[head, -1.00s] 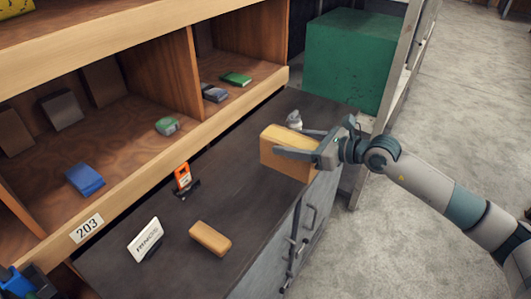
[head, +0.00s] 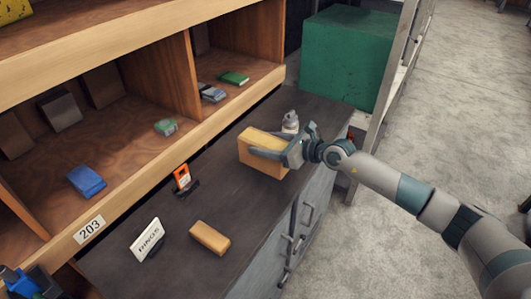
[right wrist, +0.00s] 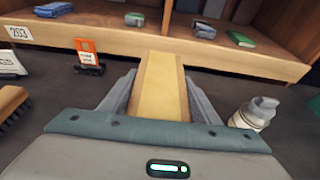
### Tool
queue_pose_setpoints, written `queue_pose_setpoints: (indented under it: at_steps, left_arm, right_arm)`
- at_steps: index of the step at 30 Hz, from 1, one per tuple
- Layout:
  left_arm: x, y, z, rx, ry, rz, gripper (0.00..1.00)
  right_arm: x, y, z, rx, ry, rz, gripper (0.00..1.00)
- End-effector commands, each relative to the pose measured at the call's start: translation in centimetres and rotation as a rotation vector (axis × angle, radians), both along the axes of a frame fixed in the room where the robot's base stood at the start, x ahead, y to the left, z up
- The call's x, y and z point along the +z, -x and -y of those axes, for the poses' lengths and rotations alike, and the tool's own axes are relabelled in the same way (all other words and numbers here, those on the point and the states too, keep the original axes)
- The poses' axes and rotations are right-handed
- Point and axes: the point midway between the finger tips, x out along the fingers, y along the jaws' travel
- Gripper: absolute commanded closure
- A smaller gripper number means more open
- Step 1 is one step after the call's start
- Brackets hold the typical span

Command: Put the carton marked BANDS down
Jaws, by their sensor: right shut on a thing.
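The carton (head: 262,155) is a plain tan-yellow box over the dark counter (head: 190,205), near its far right end. No BANDS marking can be read on the sides I see. My right gripper (head: 270,150) is shut on the carton, with one finger along each side. In the right wrist view the carton (right wrist: 160,88) sits between the two fingers and points at the shelf front. Its underside is hidden, so I cannot tell whether it touches the counter. My left gripper is not in view.
A grey-white bottle (head: 290,122) stands close behind the carton. An orange tag on a stand (head: 182,178), a white sign (head: 147,240) and a wooden-backed brush (head: 210,238) are on the counter. Shelf compartments with small boxes rise behind. Bare counter lies between tag and carton.

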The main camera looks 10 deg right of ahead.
Motion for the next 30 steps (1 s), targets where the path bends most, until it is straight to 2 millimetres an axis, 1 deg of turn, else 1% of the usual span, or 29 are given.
queue_pose_setpoints:
  at_steps: [5,7,10,22,23,24,25,30]
  left_arm:
    - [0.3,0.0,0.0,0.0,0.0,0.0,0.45]
    - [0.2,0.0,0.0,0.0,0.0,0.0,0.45]
    - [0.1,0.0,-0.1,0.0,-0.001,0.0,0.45]
    - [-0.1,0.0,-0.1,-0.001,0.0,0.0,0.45]
    - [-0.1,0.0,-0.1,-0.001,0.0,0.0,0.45]
    - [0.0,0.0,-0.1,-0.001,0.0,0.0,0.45]
    - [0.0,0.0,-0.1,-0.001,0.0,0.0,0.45]
    - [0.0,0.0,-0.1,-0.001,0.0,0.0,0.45]
  right_arm:
    - [-1.6,0.0,0.0,-0.002,-0.002,-0.002,0.79]
    - [-2.7,0.0,0.0,-0.001,-0.002,-0.002,0.79]
    - [-3.5,0.0,0.0,0.0,-0.001,0.0,0.79]
    - [-3.9,0.0,0.0,0.0,-0.002,0.001,0.79]
    - [-4.1,0.1,0.0,0.0,-0.001,-0.002,0.41]
    - [-4.0,0.1,0.0,0.0,-0.001,-0.002,0.32]
    - [-4.0,0.1,0.0,0.0,-0.001,-0.002,0.25]
    - [-4.0,0.1,0.0,0.001,0.0,-0.002,0.25]
